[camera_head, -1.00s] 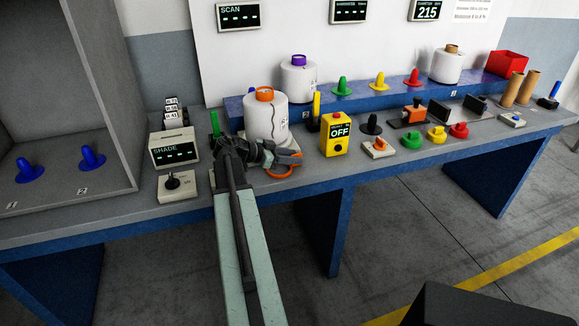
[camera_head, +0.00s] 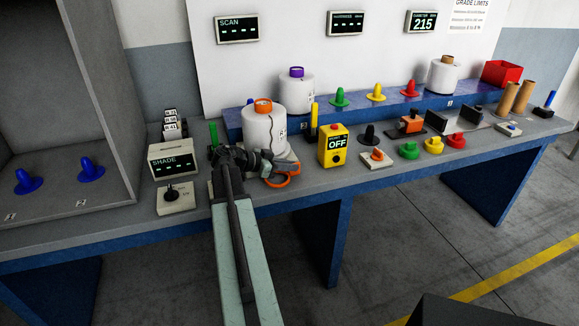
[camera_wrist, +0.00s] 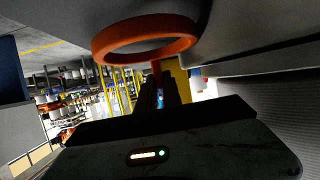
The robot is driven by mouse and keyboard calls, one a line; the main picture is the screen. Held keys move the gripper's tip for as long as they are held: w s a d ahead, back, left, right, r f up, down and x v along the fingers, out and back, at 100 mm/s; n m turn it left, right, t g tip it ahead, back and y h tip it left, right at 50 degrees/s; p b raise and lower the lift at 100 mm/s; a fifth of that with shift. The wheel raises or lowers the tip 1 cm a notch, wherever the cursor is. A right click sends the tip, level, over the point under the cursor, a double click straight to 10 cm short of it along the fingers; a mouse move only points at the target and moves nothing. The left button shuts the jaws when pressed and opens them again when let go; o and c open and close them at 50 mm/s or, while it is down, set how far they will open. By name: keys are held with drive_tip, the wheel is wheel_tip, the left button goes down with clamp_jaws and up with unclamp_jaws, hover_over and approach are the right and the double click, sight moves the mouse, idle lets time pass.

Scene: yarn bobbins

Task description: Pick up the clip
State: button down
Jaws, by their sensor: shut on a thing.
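The clip (camera_head: 285,180) shows as an orange ring-shaped handle at the front of the bench in the head view, just right of my gripper. In the wrist view, its orange ring (camera_wrist: 147,40) is large at the top, and its orange stem runs down to the jaws. My gripper (camera_head: 270,166) is low over the bench, in front of the white bobbin with the orange top (camera_head: 264,126). In the wrist view, the dark gripper (camera_wrist: 160,95) is shut on the clip's stem. The fingers hide part of the clip, and I cannot tell if it touches the bench.
A yellow OFF box (camera_head: 334,146) stands right of my gripper. The SHADE display (camera_head: 173,158) and a joystick box (camera_head: 176,195) are to the left. A blue raised shelf (camera_head: 360,108) is behind. The bench's front edge is close to the gripper.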

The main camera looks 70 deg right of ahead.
sight(289, 173)
wheel_tip(289, 173, up, 17)
drive_tip(key=p, duration=1.6)
drive_tip(key=shift+w, duration=0.1)
